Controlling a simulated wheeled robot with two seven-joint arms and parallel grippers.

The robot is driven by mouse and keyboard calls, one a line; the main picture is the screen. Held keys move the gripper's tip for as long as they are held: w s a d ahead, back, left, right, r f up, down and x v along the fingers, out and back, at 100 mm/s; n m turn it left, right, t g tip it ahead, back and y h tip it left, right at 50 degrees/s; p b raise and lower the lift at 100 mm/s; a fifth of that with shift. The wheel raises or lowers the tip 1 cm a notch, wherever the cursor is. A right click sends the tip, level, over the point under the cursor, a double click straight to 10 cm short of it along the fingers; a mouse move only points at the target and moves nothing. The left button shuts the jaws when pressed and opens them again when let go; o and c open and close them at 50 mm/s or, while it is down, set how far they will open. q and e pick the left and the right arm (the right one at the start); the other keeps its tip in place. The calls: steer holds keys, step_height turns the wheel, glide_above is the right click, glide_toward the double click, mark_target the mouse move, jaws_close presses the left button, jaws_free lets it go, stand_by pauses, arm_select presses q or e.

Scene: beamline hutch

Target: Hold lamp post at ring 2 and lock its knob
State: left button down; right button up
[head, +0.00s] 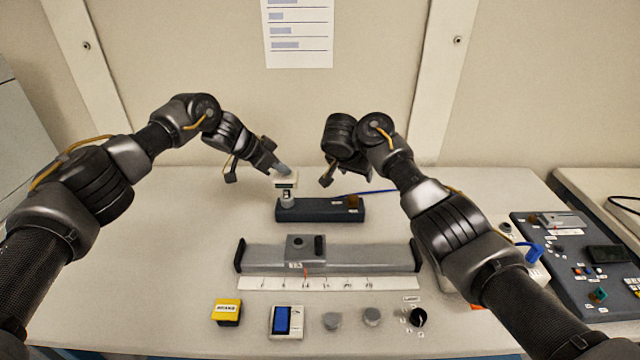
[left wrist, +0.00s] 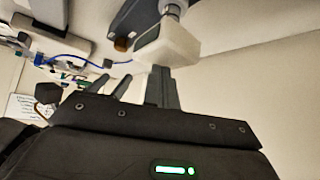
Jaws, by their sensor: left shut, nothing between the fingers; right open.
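The lamp post (head: 287,196) stands upright at the left end of a dark base (head: 320,212), with a pale boxy lamp head (head: 285,180) on top. A brown-orange knob (head: 352,202) sits at the base's right end. The left wrist view also shows the lamp head (left wrist: 168,46), the post (left wrist: 173,9) and the knob (left wrist: 122,44). My left gripper (head: 281,168) is shut and empty, its fingertips right at the lamp head; contact is unclear. My right gripper (head: 328,180) is open and empty, above and behind the base, right of the post. The post's rings are too small to read.
A grey rail with a carriage (head: 306,247) lies in front of the base, with a marked scale strip before it. A yellow box (head: 227,311), a blue-screened meter (head: 286,321) and a black dial (head: 418,317) line the front.

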arm_select(q)
steer(key=shift+r, duration=3.5)
